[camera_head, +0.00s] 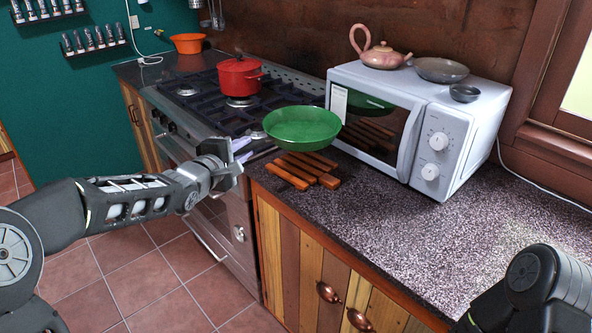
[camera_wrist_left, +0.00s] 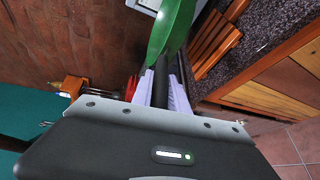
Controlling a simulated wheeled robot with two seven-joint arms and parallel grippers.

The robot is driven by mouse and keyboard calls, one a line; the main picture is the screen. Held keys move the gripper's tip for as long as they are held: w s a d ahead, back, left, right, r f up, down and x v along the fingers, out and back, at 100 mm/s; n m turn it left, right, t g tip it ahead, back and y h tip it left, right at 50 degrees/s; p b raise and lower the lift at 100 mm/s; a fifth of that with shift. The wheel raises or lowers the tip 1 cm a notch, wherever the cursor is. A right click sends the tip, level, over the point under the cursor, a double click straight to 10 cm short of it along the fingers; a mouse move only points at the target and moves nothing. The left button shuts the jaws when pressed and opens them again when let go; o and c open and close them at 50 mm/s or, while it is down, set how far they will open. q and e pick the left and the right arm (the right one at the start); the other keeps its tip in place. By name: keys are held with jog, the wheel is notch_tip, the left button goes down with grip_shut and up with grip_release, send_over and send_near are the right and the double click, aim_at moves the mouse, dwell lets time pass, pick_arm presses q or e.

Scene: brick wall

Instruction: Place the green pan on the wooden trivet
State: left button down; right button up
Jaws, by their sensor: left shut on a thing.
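The green pan (camera_head: 302,127) is held level in the air, its bowl partly over the wooden trivet (camera_head: 304,170) in the head view. The slatted brown trivet lies on the dark counter between the stove and the microwave. My left gripper (camera_head: 240,153) is shut on the pan's handle, left of the bowl. In the left wrist view, the dark handle (camera_wrist_left: 161,82) runs between the pale fingers to the green pan (camera_wrist_left: 172,28), and the trivet (camera_wrist_left: 213,43) shows to its right. My right arm shows at the lower right of the head view, but its gripper is out of frame.
A white microwave (camera_head: 415,125) stands right behind the trivet, with a pink teapot (camera_head: 380,55) and bowls on top. A red pot (camera_head: 239,76) sits on the stove (camera_head: 200,105) to the left. The speckled counter (camera_head: 480,235) at the right is clear.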

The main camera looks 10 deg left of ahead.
pick_arm(q)
jog(key=shift+r, duration=0.15)
notch_tip(320, 180, down, 6)
dwell(0.4)
jog(key=shift+f, duration=2)
jog(key=c, duration=1.7)
grip_release()
jog(key=shift+f, duration=0.3)
jog(key=shift+c, duration=0.2)
jog(key=o, duration=0.4)
jog(key=shift+o, duration=0.2)
jog(key=shift+r, duration=0.1)
